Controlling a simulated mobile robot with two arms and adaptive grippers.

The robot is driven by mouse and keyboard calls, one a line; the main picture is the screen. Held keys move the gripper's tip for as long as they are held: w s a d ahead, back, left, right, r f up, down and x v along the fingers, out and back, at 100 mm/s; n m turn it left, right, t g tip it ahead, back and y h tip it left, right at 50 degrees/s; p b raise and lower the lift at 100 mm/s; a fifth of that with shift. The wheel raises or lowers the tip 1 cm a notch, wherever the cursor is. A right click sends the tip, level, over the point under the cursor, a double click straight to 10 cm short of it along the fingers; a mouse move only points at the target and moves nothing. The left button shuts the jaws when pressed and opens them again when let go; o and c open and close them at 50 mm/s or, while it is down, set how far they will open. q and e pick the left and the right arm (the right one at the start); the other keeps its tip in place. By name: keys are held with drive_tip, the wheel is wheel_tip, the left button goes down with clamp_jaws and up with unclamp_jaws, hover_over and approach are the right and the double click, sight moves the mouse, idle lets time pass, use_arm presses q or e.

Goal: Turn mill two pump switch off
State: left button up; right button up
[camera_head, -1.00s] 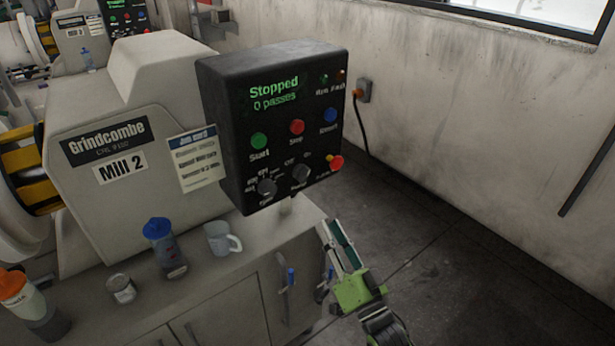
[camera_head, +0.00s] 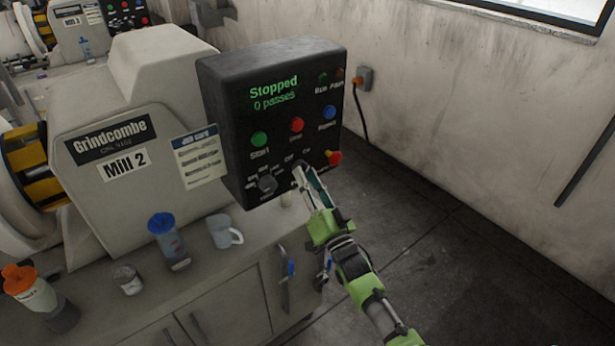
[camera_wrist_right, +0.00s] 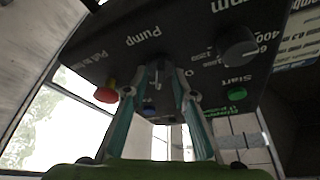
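The Mill 2 control box (camera_head: 225,115) is black, and its screen reads "Stopped, 0 passes". My right gripper (camera_head: 306,179) is at the lower right of its panel, at the pump switch under the "Off" and "On" labels. The fingertips largely hide the switch in the head view, so its setting cannot be read. In the right wrist view, the open fingers of my right gripper (camera_wrist_right: 157,85) stand on either side of the grey pump knob (camera_wrist_right: 154,73). Firm contact cannot be made out. My left gripper is not in view.
A red stop-type button (camera_head: 334,157) sits close right of the fingers. Another dark knob (camera_head: 267,184) is to their left. A blue-lidded bottle (camera_head: 164,238), a mug (camera_head: 222,231) and a tin (camera_head: 127,280) stand on the cabinet top below. The floor at right is clear.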

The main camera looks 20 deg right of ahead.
clamp_jaws()
drive_tip(key=shift+w+d+n+g+y+b, duration=0.15)
drive_tip(key=shift+n+g+y+b, duration=0.4)
drive_tip(key=shift+n+y+b, duration=1.6)
drive_tip(key=shift+s+d+n+g+y+b, duration=0.15)
drive_tip(key=shift+n+g+y+b, duration=0.45)
drive_tip(key=shift+n, duration=3.05)
drive_tip(key=shift+w+d+n+g+y+b, duration=0.15)
drive_tip(key=shift+n+g+y+b, duration=0.3)
drive_tip(key=shift+n+y+b, duration=1.75)
drive_tip(key=shift+n+h+p, duration=0.65)
drive_tip(key=shift+n+p, duration=0.15)
drive_tip(key=shift+n, duration=0.1)
